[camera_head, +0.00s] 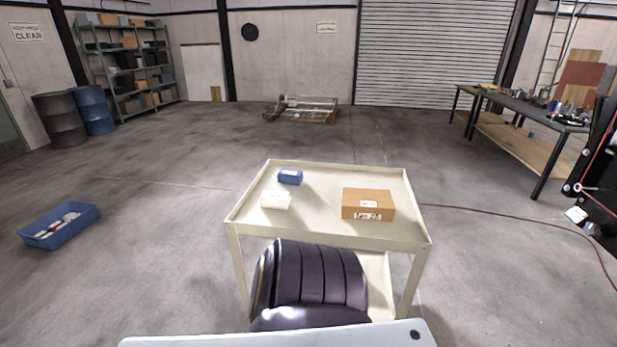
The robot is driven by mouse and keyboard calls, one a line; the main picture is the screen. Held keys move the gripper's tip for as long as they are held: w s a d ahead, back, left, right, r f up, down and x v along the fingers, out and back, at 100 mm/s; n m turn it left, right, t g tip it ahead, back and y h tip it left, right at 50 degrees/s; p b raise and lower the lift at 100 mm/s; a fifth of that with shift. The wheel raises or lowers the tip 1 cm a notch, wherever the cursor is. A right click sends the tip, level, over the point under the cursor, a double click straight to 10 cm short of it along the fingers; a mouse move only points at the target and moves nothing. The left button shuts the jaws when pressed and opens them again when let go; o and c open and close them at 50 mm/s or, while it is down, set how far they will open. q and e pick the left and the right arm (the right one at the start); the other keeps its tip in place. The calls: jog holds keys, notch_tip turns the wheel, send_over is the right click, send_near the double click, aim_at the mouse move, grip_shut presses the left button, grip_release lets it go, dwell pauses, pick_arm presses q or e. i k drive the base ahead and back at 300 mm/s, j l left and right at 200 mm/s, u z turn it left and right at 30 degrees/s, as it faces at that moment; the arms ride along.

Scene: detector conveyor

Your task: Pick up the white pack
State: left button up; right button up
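The white pack (275,200) lies on the left part of the top of a cream cart (290,232), near its left edge. It is small and pale and stands out little from the cart top. A small blue box (290,177) sits just behind it. A larger brown box (368,205) with white labels sits to the right, with a clear gap between. Neither of my grippers shows in this view, so nothing is seen touching the pack.
A blue bin (60,226) with items stands on the floor at left. A workbench (540,118) stands at right, and a red cable (500,214) runs across the floor. Shelves (125,65) and drums (95,110) are at back left. Floor around the cart is mostly clear.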

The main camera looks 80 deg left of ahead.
aim_at(276, 199)
jog(key=u, duration=3)
